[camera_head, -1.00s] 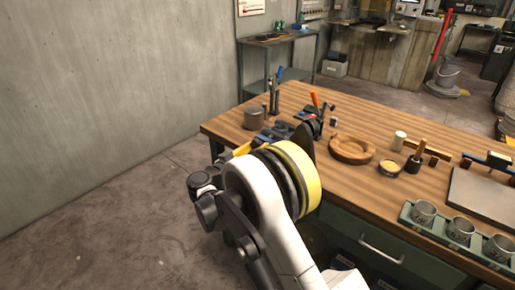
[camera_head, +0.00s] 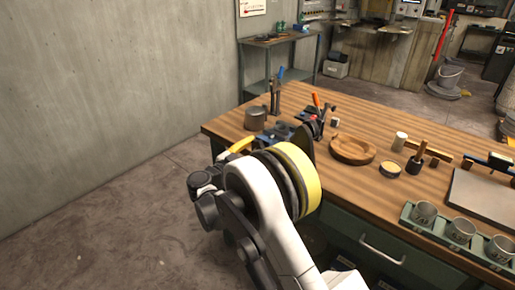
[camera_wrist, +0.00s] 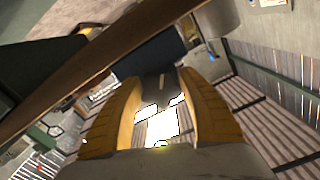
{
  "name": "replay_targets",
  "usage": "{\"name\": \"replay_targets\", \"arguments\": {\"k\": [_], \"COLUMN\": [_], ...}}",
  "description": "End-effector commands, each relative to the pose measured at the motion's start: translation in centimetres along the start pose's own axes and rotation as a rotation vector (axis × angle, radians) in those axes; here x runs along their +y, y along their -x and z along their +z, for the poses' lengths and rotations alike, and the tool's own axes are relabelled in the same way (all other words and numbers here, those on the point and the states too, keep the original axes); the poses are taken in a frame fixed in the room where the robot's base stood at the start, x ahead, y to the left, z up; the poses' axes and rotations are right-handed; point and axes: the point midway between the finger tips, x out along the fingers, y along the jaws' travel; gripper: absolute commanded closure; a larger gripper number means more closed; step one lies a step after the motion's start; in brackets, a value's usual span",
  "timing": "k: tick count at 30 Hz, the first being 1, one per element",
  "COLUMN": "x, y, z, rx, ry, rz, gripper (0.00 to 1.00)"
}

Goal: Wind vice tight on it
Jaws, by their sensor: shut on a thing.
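The blue vice (camera_head: 277,133) sits at the near left corner of the wooden bench, partly hidden behind my arm. My gripper (camera_wrist: 161,82) has yellow fingers, one on each side of a dark grey part (camera_wrist: 157,88) that looks like the vice's handle or screw end. It is shut on that part. Behind it in the wrist view is the vice's dark blue body (camera_wrist: 153,55). In the head view only a yellow finger (camera_head: 240,146) shows beside the vice, at the bench edge; the grip itself is hidden by my arm. The vice's jaws cannot be made out.
A grey metal cup (camera_head: 255,118) stands close beside the vice. The floor left of the bench (camera_head: 110,220) is clear.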

Motion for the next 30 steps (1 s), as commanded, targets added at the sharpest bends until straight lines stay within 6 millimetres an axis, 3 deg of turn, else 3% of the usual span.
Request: {"name": "replay_targets", "arguments": {"k": [16,17,19,30], "x": [-0.03,-0.02,-0.01,-0.04], "y": [-0.01,-0.01,-0.01,0.42], "z": [0.05,0.05,0.05,0.05], "rx": [-0.001,-0.001,-0.001,-0.001], "ry": [-0.029,-0.029,-0.028,-0.027], "rz": [0.0,0.0,0.0,-0.001], "gripper": [0.84,0.51,0.3,0.3]}}
